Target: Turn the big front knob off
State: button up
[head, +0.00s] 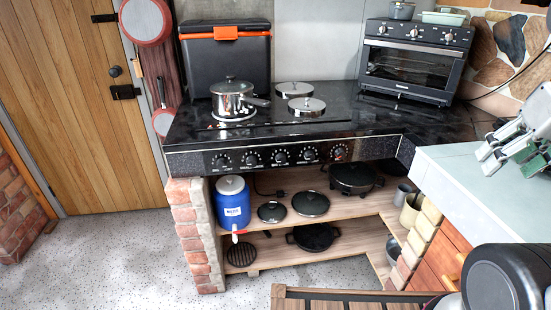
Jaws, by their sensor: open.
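A row of several round black knobs runs along the front panel (265,158) of the black cooktop. The rightmost knob (340,151) looks slightly larger and has a reddish tint. The others, such as the middle knob (281,156), look alike. The pointer settings are too small to read. My gripper (489,158) is at the right edge, above the pale counter, far to the right of the knobs. It is open, with nothing seen between its fingers, and touches no knob.
A toaster oven (414,62) stands at the back right. The pale counter (470,175) juts forward at right. A wooden rail (345,298) is at the bottom. Open floor (130,255) lies front left.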

aim_at(222, 163)
jog(key=i+j+u, duration=0.1)
jog(key=u, duration=0.25)
jog(key=i+u, duration=0.2)
jog(key=u, duration=0.15)
jog(key=i+u, duration=0.2)
jog(key=u, duration=0.15)
